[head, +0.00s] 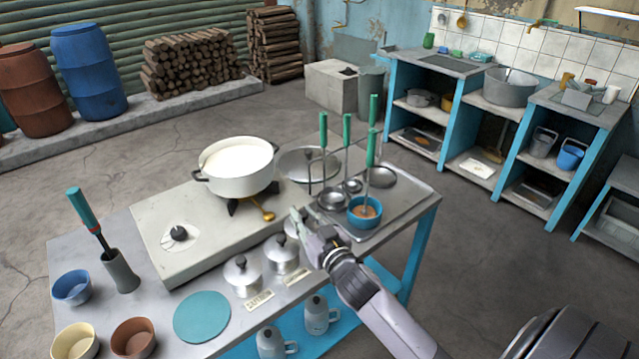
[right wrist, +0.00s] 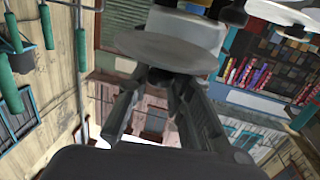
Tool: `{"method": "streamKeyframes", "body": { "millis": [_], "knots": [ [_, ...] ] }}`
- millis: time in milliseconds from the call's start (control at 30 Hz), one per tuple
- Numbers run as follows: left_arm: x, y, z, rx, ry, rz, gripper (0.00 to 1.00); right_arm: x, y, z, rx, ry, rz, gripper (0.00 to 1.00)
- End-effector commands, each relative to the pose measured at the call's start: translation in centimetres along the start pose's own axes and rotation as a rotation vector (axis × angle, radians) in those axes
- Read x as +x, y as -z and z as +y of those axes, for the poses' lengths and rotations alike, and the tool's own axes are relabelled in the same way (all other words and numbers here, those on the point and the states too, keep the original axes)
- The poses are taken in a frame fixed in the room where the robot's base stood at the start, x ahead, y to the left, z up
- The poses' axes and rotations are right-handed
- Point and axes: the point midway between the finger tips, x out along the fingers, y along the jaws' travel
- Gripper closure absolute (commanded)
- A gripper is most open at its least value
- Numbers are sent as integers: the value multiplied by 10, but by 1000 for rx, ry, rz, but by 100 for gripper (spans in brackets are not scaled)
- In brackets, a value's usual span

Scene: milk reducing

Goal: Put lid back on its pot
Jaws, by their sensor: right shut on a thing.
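My right gripper (head: 303,222) reaches in from the lower right over the table, fingers pointing left. In the right wrist view, its fingers close on the small knob of a round grey lid (right wrist: 150,48). A pale rounded body (right wrist: 192,26), apparently a small metal pot, shows just beyond the lid; I cannot tell whether they touch. In the head view this third small pot (head: 291,228) is mostly hidden by my gripper. Two similar silver pots with knobbed lids stand left of it, one in the middle (head: 281,254) and one further left (head: 242,276). My left gripper is out of view.
A white pot of milk (head: 236,168) stands on the burner. A tray (head: 402,205) at right holds a blue bowl (head: 364,212) and hanging green-handled ladles close to my gripper. A round grey disc (head: 300,165) lies behind. Bowls and a teal mat (head: 202,317) are at front left.

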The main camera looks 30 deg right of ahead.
Motion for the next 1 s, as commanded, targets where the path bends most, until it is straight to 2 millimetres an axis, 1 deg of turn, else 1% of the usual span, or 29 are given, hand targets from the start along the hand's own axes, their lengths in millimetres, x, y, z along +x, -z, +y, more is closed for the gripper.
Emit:
{"method": "streamKeyframes", "body": {
  "millis": [33,100,200,267,400,567,800,1000],
  "knots": [
    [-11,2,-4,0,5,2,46,12,10,17,1,-19,2,100],
    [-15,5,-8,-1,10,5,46,22,13,35,3,-39,1,100],
    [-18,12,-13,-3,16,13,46,31,15,52,2,-59,0,100],
    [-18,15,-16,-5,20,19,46,34,15,57,3,-65,0,100],
    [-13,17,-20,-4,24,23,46,36,9,60,2,-68,0,100],
    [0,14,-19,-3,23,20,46,36,-3,60,2,-68,-1,100],
    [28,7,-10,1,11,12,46,37,-30,59,1,-67,-1,100],
    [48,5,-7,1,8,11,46,38,-49,59,1,-66,-1,100]
  ]
}}
